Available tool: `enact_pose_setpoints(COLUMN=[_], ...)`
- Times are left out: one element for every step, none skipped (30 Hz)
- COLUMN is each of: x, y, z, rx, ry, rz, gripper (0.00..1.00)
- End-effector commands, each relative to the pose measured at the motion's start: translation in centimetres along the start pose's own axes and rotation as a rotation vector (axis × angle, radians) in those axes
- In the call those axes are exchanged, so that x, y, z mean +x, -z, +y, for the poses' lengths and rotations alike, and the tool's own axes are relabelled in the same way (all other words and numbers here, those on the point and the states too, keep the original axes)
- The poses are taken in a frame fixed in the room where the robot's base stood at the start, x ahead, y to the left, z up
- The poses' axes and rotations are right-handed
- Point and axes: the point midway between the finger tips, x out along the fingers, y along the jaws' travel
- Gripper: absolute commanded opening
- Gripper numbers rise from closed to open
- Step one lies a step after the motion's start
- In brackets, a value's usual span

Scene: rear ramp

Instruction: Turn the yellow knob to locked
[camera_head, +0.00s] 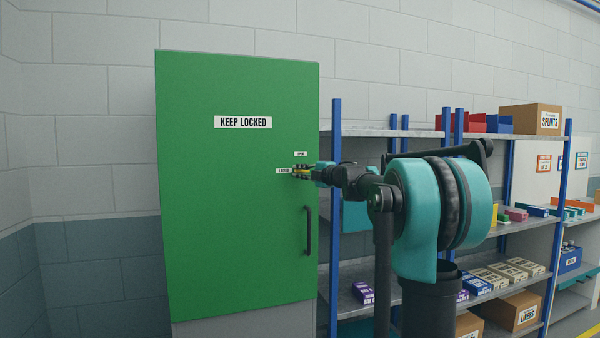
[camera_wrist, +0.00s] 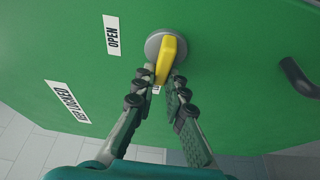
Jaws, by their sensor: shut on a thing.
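The yellow knob (camera_wrist: 168,54) sits on a round grey plate on the green cabinet door (camera_head: 225,230). In the wrist view its bar runs nearly up and down the picture, tilted slightly, with its lower end between my fingertips. My gripper (camera_wrist: 164,80) is shut on that end. The OPEN label (camera_wrist: 111,36) is left of the knob there. A white label scrap (camera_wrist: 156,90) shows between the fingers, mostly hidden. In the head view, the LOCKED label (camera_head: 284,171) is left of the knob and the OPEN label above it. The bar lies roughly toward LOCKED.
A black door handle (camera_head: 308,230) is below the knob; it also shows at the right of the wrist view (camera_wrist: 298,78). A KEEP LOCKED sign (camera_head: 243,122) is on the door. Shelves with a blue post (camera_head: 336,220) and boxes stand close right of the cabinet, behind my arm.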

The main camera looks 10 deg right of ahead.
Motion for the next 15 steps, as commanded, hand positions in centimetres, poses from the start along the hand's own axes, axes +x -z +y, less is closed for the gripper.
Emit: enact_pose_setpoints(x=[0.01, 0.01, 0.01, 0.01, 0.01, 0.01, 0.01, 0.01, 0.01, 0.01, 0.01, 0.01, 0.01, 0.01, 0.01], y=[0.03, 0.03, 0.03, 0.03, 0.03, 0.03, 0.03, 0.03, 0.04, 0.04, 0.04, 0.04, 0.04, 0.04, 0.04], z=[-0.04, -0.06, -0.08, -0.09, -0.1, -0.1, -0.11, -0.11, -0.11, -0.11, -0.12, -0.12, -0.12, -0.12, -0.12], rx=[-0.01, -0.015, -0.021, -0.025, -0.028, -0.031, -0.032, -0.033, -0.034, -0.034, -0.034, -0.034, -0.034, -0.034, -0.034], ry=[0.005, 0.007, 0.009, 0.011, 0.012, 0.013, 0.014, 0.014, 0.014, 0.014, 0.014, 0.014, 0.014, 0.014, 0.014], rz=[0.0, 0.0, 0.001, 0.001, 0.001, 0.001, 0.001, 0.001, 0.001, 0.001, 0.001, 0.001, 0.001, 0.001, 0.001], gripper=[0.0, 0.0, 0.0, 0.0, 0.0, 0.0, 0.0, 0.0, 0.0, 0.0, 0.0, 0.0, 0.0, 0.0, 0.0])
